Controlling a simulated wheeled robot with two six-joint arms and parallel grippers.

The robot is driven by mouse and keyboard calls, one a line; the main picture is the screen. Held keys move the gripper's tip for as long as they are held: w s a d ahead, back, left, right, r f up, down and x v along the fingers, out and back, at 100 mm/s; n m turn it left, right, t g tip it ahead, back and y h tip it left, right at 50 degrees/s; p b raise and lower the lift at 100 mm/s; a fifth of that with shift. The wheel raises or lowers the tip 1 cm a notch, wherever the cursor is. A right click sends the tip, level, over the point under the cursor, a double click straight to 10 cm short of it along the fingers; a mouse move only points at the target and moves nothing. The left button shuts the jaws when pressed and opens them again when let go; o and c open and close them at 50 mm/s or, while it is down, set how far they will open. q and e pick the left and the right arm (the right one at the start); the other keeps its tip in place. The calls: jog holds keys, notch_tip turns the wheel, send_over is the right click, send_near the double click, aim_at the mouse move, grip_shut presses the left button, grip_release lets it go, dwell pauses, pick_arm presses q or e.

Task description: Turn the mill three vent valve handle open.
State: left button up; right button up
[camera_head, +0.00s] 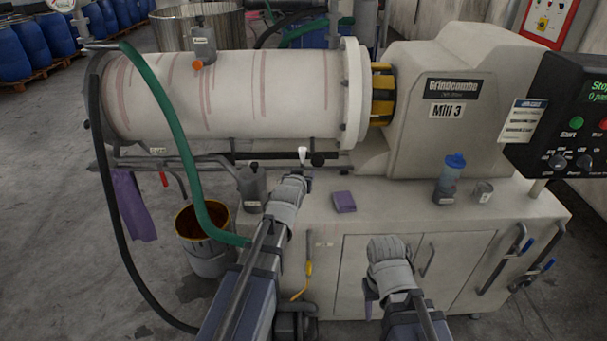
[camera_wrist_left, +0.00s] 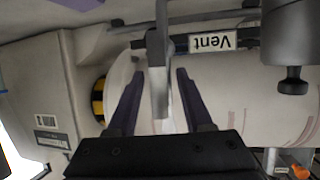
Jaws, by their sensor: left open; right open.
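The mill three vent valve handle (camera_wrist_left: 158,45) is a pale grey lever in the left wrist view. It stands between the spread fingers of my open left gripper (camera_wrist_left: 158,82), with a gap showing on each side near the tips. A white "Vent" label (camera_wrist_left: 212,41) sits beside it, upside down. In the head view a small white lever tip (camera_head: 302,155) shows just beyond my left gripper (camera_head: 292,186), under the mill's white cylinder (camera_head: 230,95); the wrist hides the rest. My right gripper (camera_head: 386,258) hangs low before the cabinet doors, empty; its fingers are mostly hidden.
A green hose (camera_head: 168,125) and a black hose (camera_head: 108,190) hang left of my left arm. A bucket (camera_head: 205,240) stands on the floor. A control panel (camera_head: 575,115) stands right.

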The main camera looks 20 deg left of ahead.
pick_arm(q)
jog(key=p+v, duration=0.2)
jog(key=v, duration=0.5)
jog(key=shift+s, duration=0.15)
jog(key=s+d+f+m+g+h+p, duration=0.1)
jog(key=s+d+f+m+g+p, duration=0.1)
jog(key=s+d+f+g, duration=0.55)
jog(key=s+d+f+m+g, duration=0.1)
jog(key=s+d+f+g, duration=0.1)
jog(key=s, duration=0.6)
jog(key=s+d+f+m+g+y, duration=0.1)
jog(key=s+d+g, duration=0.3)
jog(key=s, duration=0.4)
jog(key=shift+s+d+f+m, duration=0.15)
jog(key=shift+d+f+m, duration=0.25)
jog(key=shift+d+f, duration=0.25)
jog(key=shift+a+g, duration=0.1)
jog(key=shift+g, duration=0.15)
